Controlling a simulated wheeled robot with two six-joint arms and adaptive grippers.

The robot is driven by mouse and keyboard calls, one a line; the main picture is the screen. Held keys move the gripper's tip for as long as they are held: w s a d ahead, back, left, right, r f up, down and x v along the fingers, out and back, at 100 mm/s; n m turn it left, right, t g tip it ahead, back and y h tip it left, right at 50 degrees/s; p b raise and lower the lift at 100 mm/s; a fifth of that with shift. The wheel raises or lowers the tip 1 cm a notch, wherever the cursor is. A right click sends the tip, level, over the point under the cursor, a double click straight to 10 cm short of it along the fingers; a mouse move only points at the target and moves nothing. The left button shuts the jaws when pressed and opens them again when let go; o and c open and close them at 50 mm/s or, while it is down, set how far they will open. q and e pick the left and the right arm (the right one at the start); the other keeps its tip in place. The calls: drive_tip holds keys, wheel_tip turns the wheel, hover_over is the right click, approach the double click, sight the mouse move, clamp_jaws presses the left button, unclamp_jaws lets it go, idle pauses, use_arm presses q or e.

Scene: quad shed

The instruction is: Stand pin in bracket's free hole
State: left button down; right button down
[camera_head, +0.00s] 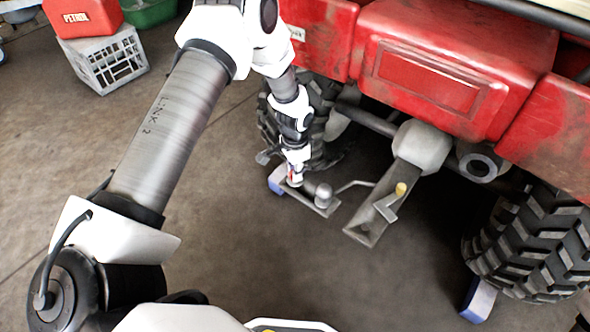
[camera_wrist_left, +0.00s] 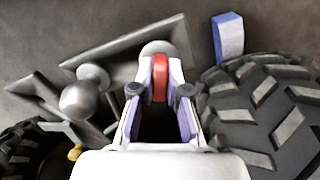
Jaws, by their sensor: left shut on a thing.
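My left gripper (camera_head: 292,178) reaches down at the left end of the grey metal bracket (camera_head: 318,206), in front of the quad. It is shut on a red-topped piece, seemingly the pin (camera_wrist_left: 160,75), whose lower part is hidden. The bracket is a flat plate with a tow ball (camera_head: 323,193), and it also shows in the wrist view (camera_wrist_left: 120,62). A round grey end (camera_wrist_left: 157,47) shows just beyond the red piece. I cannot tell whether the pin is in a hole, as the fingers hide it. My right gripper is not in view.
A grey drawbar (camera_head: 368,222) with a yellow-topped piece (camera_head: 401,189) and a bent rod lies right of the bracket. Blue chocks (camera_head: 276,180) (camera_head: 478,301) sit by the tyres (camera_head: 530,240). The red quad body (camera_head: 440,70) overhangs. Floor in front is clear.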

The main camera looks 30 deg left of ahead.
use_arm(q)
drive_tip(key=shift+f, duration=0.7)
drive_tip(key=c, duration=1.1)
unclamp_jaws()
drive_tip(key=shift+r, duration=0.1)
